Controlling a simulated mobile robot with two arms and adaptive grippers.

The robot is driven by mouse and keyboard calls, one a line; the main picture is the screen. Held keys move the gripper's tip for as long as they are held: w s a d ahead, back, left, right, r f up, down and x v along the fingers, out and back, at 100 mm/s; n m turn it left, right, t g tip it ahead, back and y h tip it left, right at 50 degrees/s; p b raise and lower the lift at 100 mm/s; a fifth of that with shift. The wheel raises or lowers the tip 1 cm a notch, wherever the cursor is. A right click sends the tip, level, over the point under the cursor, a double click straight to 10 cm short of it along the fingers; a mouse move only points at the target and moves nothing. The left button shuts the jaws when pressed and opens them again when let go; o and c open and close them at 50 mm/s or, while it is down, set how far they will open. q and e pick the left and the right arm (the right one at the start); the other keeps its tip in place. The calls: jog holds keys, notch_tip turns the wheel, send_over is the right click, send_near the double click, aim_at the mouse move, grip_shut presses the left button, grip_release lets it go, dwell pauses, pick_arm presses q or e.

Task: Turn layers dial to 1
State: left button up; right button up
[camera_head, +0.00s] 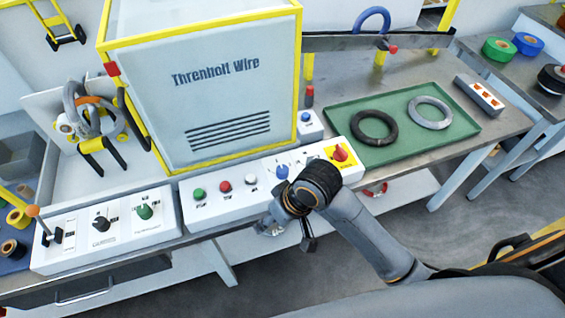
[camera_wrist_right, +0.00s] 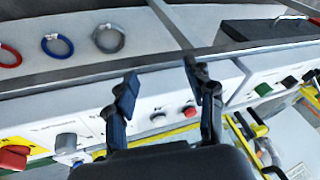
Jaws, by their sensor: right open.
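The left white control panel (camera_head: 70,258) carries a lever switch (camera_head: 53,235), a black dial (camera_head: 101,223) and a green dial (camera_head: 145,211). Its knobs show at the right of the wrist view, including the green dial (camera_wrist_right: 262,88). A blue dial (camera_head: 282,172) sits on the right panel, close to my right wrist. The labels are too small to read, so I cannot tell which is the layers dial. My right gripper (camera_head: 285,233) is in front of the panels' front edge; in the wrist view its fingers (camera_wrist_right: 160,85) are apart and empty. My left gripper is not in view.
Green, red and white buttons (camera_head: 225,187) are on the middle panel. A red switch on yellow (camera_head: 340,153) is at its right end. The wrapping machine (camera_head: 215,90) stands behind. A green tray (camera_head: 395,150) with two rings is at right. Rings lie below the table.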

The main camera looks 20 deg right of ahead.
jog(key=w+a+r, duration=0.1)
jog(key=w+r, duration=0.2)
jog(key=w, duration=0.1)
jog(key=m+g+h, duration=0.2)
jog(key=g+h, duration=0.1)
jog(key=h, duration=0.1)
send_near(283, 169)
notch_tip(283, 169, down, 9)
jog(key=shift+s+r+p, duration=0.1)
jog(key=shift+p, duration=0.65)
